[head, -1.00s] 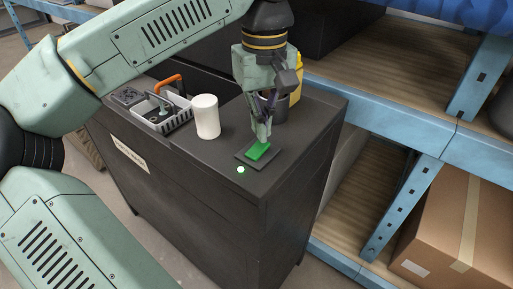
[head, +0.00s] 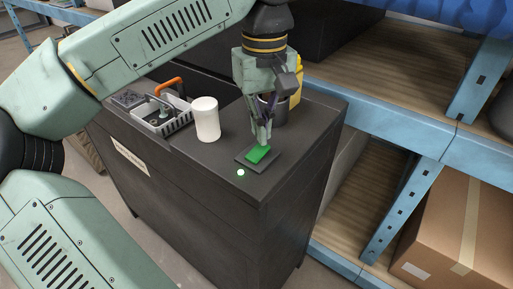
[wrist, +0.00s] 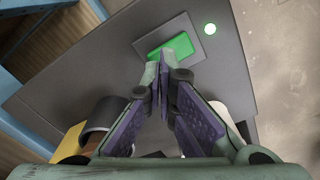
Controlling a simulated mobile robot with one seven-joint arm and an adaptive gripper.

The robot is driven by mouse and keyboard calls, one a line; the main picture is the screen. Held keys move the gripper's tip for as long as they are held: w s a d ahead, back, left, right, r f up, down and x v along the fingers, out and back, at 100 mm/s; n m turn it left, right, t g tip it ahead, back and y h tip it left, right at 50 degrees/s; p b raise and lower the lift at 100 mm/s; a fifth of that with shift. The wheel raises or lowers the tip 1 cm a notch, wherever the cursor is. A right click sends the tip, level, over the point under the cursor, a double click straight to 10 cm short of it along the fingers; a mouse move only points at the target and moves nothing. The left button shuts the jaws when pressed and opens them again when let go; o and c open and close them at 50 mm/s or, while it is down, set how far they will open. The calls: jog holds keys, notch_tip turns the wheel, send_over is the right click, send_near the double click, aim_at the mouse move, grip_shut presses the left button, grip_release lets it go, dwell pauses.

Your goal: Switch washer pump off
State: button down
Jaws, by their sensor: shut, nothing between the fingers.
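The switch is a bright green rocker (head: 257,155) on a dark flat plate (head: 244,159), set on the top of a dark cabinet near its front corner. A small round light (head: 241,172) beside the plate is lit pale green. It also glows in the wrist view (wrist: 209,28). My gripper (head: 264,143) points down at the rocker's far edge, its fingers shut and empty. In the wrist view, the closed fingertips (wrist: 158,60) overlap the near edge of the green rocker (wrist: 178,47). I cannot tell whether they touch it.
A white cylinder (head: 206,120) stands left of the switch. A grey basket (head: 170,122) with an orange-handled item is farther left. A dark cup (head: 279,111) and a yellow object (head: 297,82) stand behind my gripper. Blue shelving (head: 400,130) with a cardboard box (head: 455,230) is at right.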

jog(key=shift+f+b, duration=0.8)
jog(key=shift+f, duration=0.4)
dwell(0.6)
jog(key=shift+r, duration=0.15)
notch_tip(320, 180, up, 7)
jog(key=p, duration=0.6)
dwell(0.5)
